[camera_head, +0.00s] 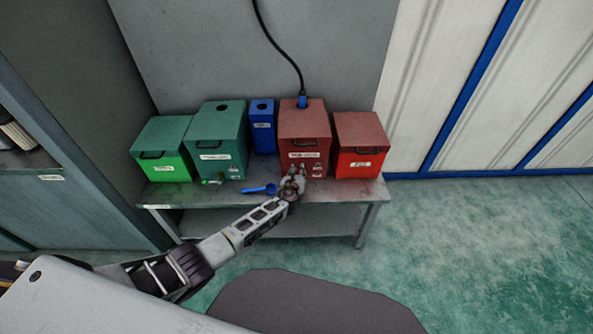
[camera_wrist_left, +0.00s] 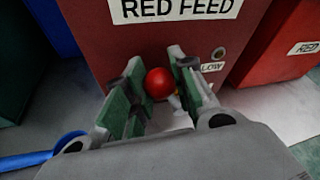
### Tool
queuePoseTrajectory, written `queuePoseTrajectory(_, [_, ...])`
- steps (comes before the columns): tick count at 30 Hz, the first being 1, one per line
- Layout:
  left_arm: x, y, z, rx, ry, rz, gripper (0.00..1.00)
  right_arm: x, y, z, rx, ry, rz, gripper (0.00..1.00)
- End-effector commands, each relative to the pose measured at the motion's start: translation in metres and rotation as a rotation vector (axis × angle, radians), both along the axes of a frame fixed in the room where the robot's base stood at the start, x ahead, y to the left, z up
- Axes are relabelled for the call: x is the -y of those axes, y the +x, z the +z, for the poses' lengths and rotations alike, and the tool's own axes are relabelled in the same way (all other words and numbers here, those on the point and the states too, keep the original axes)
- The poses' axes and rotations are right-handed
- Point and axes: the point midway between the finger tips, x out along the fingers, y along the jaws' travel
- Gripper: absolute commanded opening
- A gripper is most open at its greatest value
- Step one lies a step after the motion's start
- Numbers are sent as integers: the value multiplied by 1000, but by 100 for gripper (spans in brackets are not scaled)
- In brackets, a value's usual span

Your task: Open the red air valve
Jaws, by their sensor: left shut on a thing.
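The red air valve shows as a round red knob (camera_wrist_left: 160,83) in the left wrist view, low on the front of the dark red box (camera_wrist_left: 185,45) labelled "RED FEED". My left gripper (camera_wrist_left: 158,90) has its green-padded fingers on either side of the knob and is shut on it. In the head view my left gripper (camera_head: 293,184) is at the lower front of the same box (camera_head: 303,130) and hides the valve there. The valve's stem is mostly hidden behind the knob and fingers. My right gripper is not in view.
The boxes stand on a grey metal bench (camera_head: 340,192). A brighter red box (camera_head: 361,145) is to the right; a blue box (camera_head: 262,127) and green boxes (camera_head: 217,135) are to the left. A blue tool-like item (camera_head: 258,189) lies left of the gripper. A black hose (camera_head: 285,55) enters the feed box from above.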

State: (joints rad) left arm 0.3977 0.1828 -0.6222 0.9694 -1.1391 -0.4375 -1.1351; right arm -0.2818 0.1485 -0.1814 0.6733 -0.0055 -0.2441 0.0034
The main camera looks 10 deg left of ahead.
Motion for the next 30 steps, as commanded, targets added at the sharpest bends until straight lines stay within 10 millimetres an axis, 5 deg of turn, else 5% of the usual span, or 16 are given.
queuePoseTrajectory(5, [7,1,4,-17,55,-5,0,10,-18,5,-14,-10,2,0])
queuePoseTrajectory(30, [29,6,7,-120,410,-5,0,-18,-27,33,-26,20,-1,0])
